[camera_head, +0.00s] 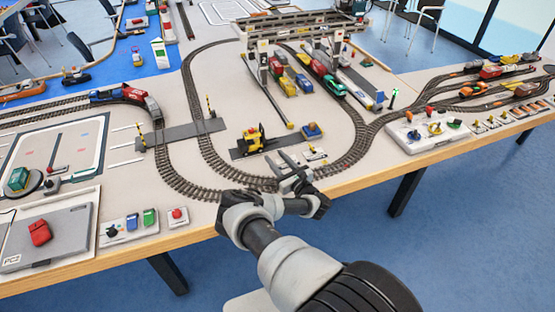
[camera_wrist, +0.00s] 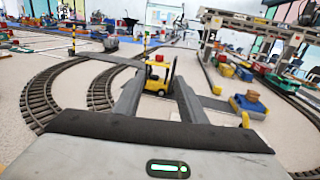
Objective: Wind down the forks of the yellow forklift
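The yellow forklift (camera_head: 251,140) stands on a dark grey strip near the middle of the table. It also shows in the wrist view (camera_wrist: 157,77), with a dark upright mast on its right side. The forks are too small to make out, so their height cannot be told. My gripper (camera_head: 275,160) is open and empty at the table's front side, just in front of the forklift. In the wrist view its two fingers (camera_wrist: 158,98) point toward the forklift, which shows beyond and between their tips. No contact is visible.
A blue pallet with a brown box (camera_head: 312,130) lies right of the forklift. A small white panel (camera_head: 315,154) lies close to my gripper's right. Curved train track (camera_head: 205,145) runs around this area. A gantry crane (camera_head: 290,35) stands behind. A control board (camera_head: 428,130) lies at right.

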